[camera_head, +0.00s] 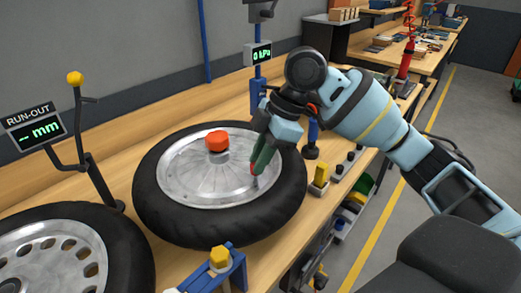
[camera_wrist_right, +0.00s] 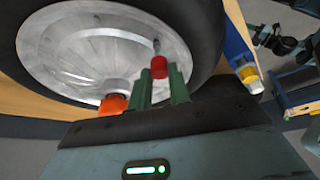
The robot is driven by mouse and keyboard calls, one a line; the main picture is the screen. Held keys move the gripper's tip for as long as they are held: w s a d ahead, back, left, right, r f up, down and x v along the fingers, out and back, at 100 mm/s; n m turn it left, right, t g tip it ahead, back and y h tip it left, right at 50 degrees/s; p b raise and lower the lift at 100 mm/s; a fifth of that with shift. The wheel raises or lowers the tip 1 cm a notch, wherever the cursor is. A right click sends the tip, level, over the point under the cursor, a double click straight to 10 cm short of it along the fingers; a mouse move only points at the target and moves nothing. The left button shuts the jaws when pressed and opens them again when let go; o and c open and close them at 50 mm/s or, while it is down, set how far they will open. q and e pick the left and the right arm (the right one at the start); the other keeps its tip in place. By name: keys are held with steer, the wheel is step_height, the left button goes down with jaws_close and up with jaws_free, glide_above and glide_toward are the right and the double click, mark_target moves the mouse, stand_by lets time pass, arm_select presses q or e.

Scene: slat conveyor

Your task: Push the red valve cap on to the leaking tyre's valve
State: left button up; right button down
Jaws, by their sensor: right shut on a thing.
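The tyre (camera_head: 150,190) with a silver disc wheel lies flat on the wooden bench in the head view. An orange-red knob (camera_head: 217,140) sits at its hub. My right gripper (camera_head: 257,165) points down over the right part of the wheel. In the right wrist view its green fingers (camera_wrist_right: 162,88) are shut on the small red valve cap (camera_wrist_right: 159,67). The valve stem (camera_wrist_right: 156,45) stands on the wheel just beyond the cap in that view; I cannot tell whether they touch. The fingers partly hide the cap in the head view. My left gripper is not in view.
A second wheel (camera_head: 30,255) lies at the lower left beside the run-out display (camera_head: 38,130). A gauge (camera_head: 261,54) reads 0 kPa behind the tyre. A yellow-topped blue fixture (camera_head: 220,257) is at the front, and small yellow and black parts (camera_head: 320,178) stand to the right.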

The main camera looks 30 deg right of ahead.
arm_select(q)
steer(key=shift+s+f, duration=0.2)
arm_select(e)
steer(key=shift+f, duration=0.9)
stand_by(0.8)
steer(key=c, duration=1.2)
jaws_free()
steer(key=shift+c, duration=0.2)
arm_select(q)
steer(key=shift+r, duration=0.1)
arm_select(e)
steer(key=shift+r, duration=0.1)
steer(key=shift+r+p, duration=1.7)
steer(key=shift+r, duration=1.2)
steer(key=shift+r+p, duration=0.45)
steer(key=shift+r, duration=1.1)
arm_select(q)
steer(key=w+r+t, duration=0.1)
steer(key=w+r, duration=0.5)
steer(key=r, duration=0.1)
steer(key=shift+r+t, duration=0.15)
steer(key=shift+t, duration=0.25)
arm_select(e)
steer(key=shift+r, duration=0.95)
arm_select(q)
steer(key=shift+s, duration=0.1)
arm_select(e)
steer(key=shift+s, duration=0.1)
